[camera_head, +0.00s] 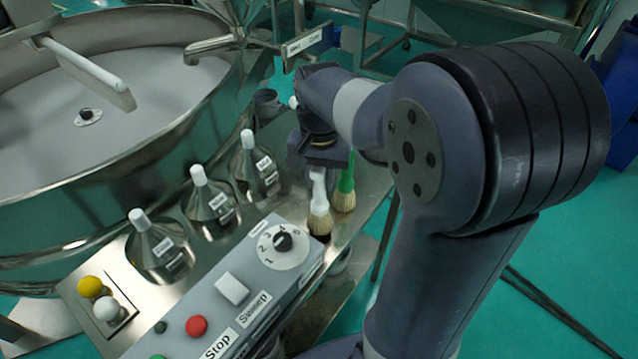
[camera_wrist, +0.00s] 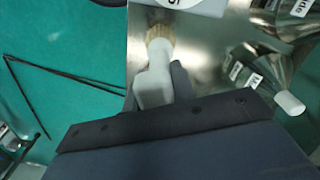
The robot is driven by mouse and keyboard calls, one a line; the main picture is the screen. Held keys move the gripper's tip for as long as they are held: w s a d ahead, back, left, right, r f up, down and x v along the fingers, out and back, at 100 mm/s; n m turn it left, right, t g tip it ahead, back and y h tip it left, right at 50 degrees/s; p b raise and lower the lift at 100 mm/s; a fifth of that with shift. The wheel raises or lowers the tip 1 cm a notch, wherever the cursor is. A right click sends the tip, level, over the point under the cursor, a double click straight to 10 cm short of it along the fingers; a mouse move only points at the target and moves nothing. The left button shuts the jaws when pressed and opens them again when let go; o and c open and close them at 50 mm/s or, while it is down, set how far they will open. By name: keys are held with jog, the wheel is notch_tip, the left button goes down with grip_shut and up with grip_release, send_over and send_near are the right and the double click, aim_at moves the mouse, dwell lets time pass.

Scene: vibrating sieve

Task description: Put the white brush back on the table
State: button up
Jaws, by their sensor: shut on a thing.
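The white brush (camera_head: 318,203) hangs upright with its tan bristles down, above or on the metal table (camera_head: 345,233). I cannot tell whether the bristles touch the surface. My gripper (camera_head: 320,166) is shut on its white handle. In the wrist view the white handle (camera_wrist: 153,86) sits between the dark fingers of my gripper (camera_wrist: 158,88), with the bristles pointing at the table. A green brush (camera_head: 345,188) with tan bristles stands just to the right of the white brush in the head view.
Several steel conical flasks with white caps stand left of the brushes, one of them close by (camera_head: 253,168). A grey control box (camera_head: 228,292) with a dial and buttons is in front. The large round sieve (camera_head: 115,140) fills the left. The table's right edge is near.

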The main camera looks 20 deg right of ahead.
jog(key=shift+f, duration=0.95)
jog(key=shift+f, duration=0.2)
jog(key=o, duration=1)
jog(key=shift+r, duration=0.1)
notch_tip(320, 180, up, 12)
jog(key=shift+r, duration=0.15)
